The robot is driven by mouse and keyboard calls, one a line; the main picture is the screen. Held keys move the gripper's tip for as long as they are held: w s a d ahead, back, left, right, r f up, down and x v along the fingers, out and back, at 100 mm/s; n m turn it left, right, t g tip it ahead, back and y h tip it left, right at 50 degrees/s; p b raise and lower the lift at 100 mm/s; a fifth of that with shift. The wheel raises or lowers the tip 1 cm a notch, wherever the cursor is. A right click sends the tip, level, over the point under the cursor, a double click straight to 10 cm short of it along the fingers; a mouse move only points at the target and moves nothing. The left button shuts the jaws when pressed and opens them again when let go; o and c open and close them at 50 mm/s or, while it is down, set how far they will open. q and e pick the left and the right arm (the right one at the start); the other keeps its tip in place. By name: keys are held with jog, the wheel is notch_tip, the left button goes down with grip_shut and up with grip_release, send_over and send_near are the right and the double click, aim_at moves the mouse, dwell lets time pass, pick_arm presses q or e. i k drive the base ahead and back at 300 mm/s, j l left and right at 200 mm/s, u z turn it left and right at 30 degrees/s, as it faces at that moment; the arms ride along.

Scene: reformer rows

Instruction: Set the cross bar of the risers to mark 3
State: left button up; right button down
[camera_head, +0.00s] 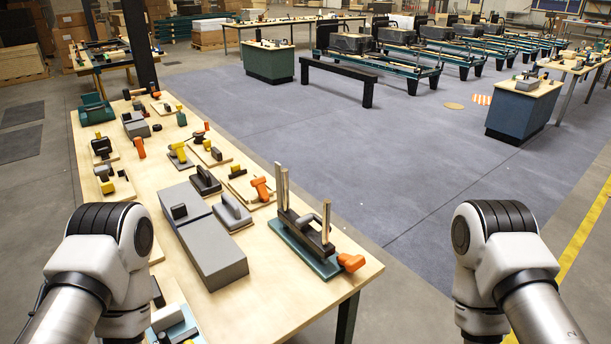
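The riser stand has a teal base plate (283,235) near the front right corner of the wooden table. Upright metal risers (326,220) stand on it, the ones at the back left looking taller than the front right one. A dark cross bar (313,238) spans between the risers, low down near the base. An orange knob (351,262) sticks out at the base's right end. Mark numbers on the risers are too small to read. My two arms come in at the bottom left and bottom right, apart from the stand. Neither gripper shows.
The long wooden table (262,310) bears a grey box (215,255) left of the stand and several boards with small clamps and handles behind it. Reformer machines (405,68) stand in rows at the back. A blue cabinet (522,112) stands at right. The blue-grey floor between is mostly clear.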

aim_at(311, 235)
jog(key=i+l+u, duration=0.15)
jog(key=u, duration=0.3)
jog(key=l+u, duration=0.4)
jog(key=i+l+u, duration=0.1)
jog(key=u, duration=0.35)
jog(key=l+u, duration=0.15)
jog(key=l, duration=0.8)
jog(key=l+u, duration=0.15)
jog(key=l, duration=0.8)
jog(key=k+l+u, duration=0.1)
jog(key=l, duration=0.85)
jog(key=k+l, duration=0.1)
jog(key=k, duration=0.5)
